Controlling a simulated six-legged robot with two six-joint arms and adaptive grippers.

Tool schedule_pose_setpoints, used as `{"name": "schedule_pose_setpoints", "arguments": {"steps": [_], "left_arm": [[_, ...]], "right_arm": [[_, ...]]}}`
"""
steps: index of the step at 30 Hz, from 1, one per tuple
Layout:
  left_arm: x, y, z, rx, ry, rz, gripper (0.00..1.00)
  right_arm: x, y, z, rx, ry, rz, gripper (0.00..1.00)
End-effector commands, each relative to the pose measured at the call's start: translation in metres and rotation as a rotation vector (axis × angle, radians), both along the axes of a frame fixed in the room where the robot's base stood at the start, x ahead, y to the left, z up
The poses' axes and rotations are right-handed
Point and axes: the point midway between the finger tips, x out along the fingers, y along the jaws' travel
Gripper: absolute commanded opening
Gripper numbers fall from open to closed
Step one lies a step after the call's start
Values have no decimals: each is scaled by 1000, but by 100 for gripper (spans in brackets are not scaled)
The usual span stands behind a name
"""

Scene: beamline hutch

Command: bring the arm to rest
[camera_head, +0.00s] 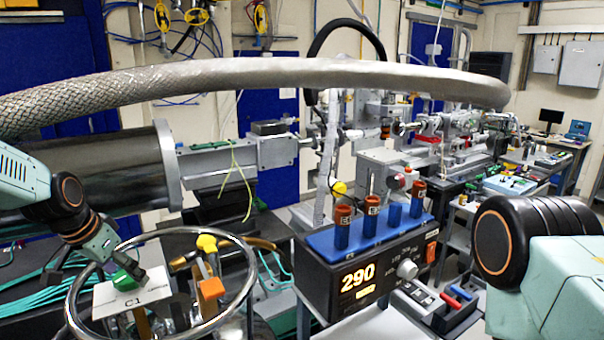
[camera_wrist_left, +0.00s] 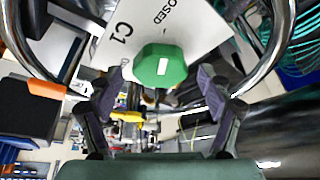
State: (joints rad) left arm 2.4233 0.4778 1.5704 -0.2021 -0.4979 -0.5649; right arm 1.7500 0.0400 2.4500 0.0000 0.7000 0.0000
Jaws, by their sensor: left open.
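My left gripper (camera_head: 120,262) reaches in from the left, above a green knob (camera_head: 127,277). The knob sits on a white plate (camera_head: 150,293) marked C1, behind a large metal ring (camera_head: 246,300). In the left wrist view my left gripper (camera_wrist_left: 160,92) is open and empty, with its two fingers apart. The green knob (camera_wrist_left: 160,66) shows between and just past the fingertips; I see no contact. The plate (camera_wrist_left: 187,32) carries C1 and part of a word ending in "OSED". My right arm shows at the right of the head view, but its gripper is out of frame.
A braided hose (camera_head: 250,73) arches across the view above my left arm. A black box (camera_head: 370,275) reading 290, with a blue rack (camera_head: 330,247) of vials on top, stands right of the ring. Orange and yellow fittings (camera_head: 210,287) sit inside the ring.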

Motion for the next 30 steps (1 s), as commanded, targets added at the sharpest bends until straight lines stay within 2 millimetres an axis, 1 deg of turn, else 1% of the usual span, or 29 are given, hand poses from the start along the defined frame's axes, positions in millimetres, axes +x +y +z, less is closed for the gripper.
{"name": "schedule_pose_setpoints", "arguments": {"steps": [8,30], "left_arm": [[0,-1,1,1,0,127,79],[0,-3,0,1,-1,417,79]], "right_arm": [[0,0,5,0,0,0,40],[0,0,6,0,0,0,40]]}}
